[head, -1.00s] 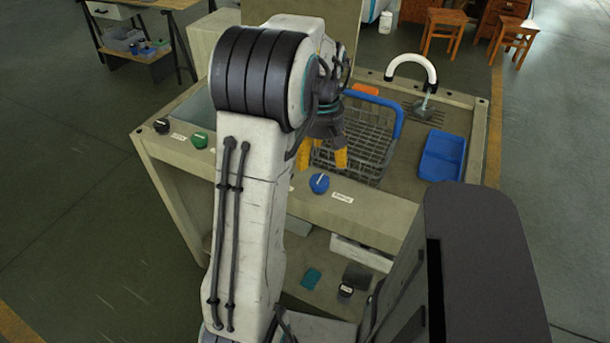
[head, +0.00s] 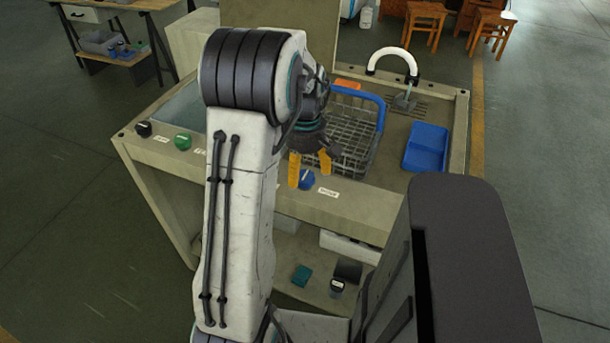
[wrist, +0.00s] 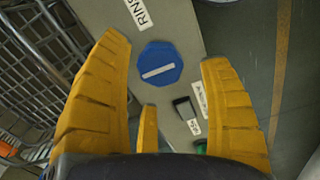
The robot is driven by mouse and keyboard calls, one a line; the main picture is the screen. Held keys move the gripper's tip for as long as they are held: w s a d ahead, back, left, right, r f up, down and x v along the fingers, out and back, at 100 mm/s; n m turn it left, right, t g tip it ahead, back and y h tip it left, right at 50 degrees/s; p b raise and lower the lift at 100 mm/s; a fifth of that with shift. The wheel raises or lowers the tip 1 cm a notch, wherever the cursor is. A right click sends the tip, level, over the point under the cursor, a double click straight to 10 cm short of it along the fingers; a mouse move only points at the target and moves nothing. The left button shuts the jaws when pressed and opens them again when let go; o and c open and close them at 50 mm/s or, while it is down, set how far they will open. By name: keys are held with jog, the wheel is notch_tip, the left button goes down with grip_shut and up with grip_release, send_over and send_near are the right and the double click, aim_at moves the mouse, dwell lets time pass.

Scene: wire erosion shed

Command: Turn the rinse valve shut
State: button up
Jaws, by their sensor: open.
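The rinse valve is a blue knob (head: 307,180) on the front ledge of the wash station, with a white label beside it. In the wrist view the blue knob (wrist: 158,63) has a white bar across its face and a label starting "RIN" next to it. My gripper (head: 309,173) has yellow fingers and hangs at the knob in the head view. In the wrist view my gripper (wrist: 165,50) is open, with the knob showing between its fingers. I cannot tell whether any finger touches it.
A green knob (head: 182,142) and a black knob (head: 144,129) sit further left on the ledge. A wire basket (head: 350,140) with a blue rim stands behind my gripper. A blue tray (head: 426,147) and a white-necked tap (head: 394,55) are to the right. A black switch (wrist: 186,108) shows near the knob.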

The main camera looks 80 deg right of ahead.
jog(key=shift+f, duration=1.25)
jog(key=c, duration=1.2)
